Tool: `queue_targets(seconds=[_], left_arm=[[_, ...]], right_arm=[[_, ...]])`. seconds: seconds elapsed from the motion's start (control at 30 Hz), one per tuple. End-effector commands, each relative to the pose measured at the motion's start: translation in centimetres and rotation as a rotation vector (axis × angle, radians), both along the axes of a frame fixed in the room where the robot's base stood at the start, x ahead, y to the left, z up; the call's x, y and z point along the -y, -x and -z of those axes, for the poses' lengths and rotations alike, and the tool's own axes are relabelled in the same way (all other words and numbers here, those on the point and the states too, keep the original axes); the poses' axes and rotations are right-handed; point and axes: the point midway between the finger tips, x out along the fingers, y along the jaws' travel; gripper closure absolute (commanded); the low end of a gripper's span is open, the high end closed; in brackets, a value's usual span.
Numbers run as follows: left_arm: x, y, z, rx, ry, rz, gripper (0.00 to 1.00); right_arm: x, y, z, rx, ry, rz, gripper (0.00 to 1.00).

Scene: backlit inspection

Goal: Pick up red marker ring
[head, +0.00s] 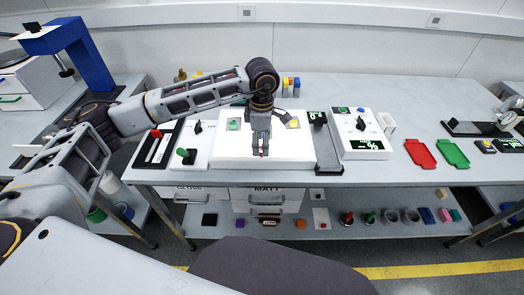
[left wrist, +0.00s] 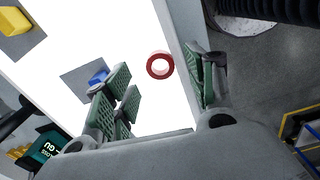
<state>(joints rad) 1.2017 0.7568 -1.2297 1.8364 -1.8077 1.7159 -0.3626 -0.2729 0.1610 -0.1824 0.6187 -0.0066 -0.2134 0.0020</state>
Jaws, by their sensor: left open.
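The red marker ring (left wrist: 158,77) lies flat on the bright white light panel (head: 228,149), near the panel's edge. The ring's hole shows the white surface. In the head view only a small bit of red shows at my left gripper's fingertips. My left gripper (head: 261,150) points down over the front middle of the panel. In the left wrist view its green-padded fingers (left wrist: 160,86) are open, with the ring in the gap between them, slightly beyond the tips. Nothing is held. My right gripper is in neither view.
On the panel, a yellow piece (head: 292,123) and a green piece (head: 234,125) sit on grey squares; a blue piece (left wrist: 98,76) shows in the wrist view. A dark grey stand (head: 327,155) stands right of the panel. Red (head: 420,153) and green (head: 453,153) trays lie farther right.

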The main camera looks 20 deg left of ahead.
Motion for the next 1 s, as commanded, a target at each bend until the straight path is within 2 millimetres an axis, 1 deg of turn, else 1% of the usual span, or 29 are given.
queue_targets(seconds=[0.1, 0.27, 0.4, 0.5, 0.77, 1.0], left_arm=[[0.0, 0.1, 1.4, -0.002, -0.001, -0.001, 0.44], [0.0, 0.0, 2.4, 0.000, -0.001, -0.001, 0.44], [0.0, 0.0, 2.6, 0.001, 0.000, 0.000, 0.44], [0.0, 0.0, 2.6, 0.001, 0.000, 0.000, 0.44], [0.0, 0.0, 2.6, 0.000, 0.000, 0.000, 0.44], [0.0, 0.0, 2.6, 0.000, 0.000, 0.000, 0.75]], right_arm=[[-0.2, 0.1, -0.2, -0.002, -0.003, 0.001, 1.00], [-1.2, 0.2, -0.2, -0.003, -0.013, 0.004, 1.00], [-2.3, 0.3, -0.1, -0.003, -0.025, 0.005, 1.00], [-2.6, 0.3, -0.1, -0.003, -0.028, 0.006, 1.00], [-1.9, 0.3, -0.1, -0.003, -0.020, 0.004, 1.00], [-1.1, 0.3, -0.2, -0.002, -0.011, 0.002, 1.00]])
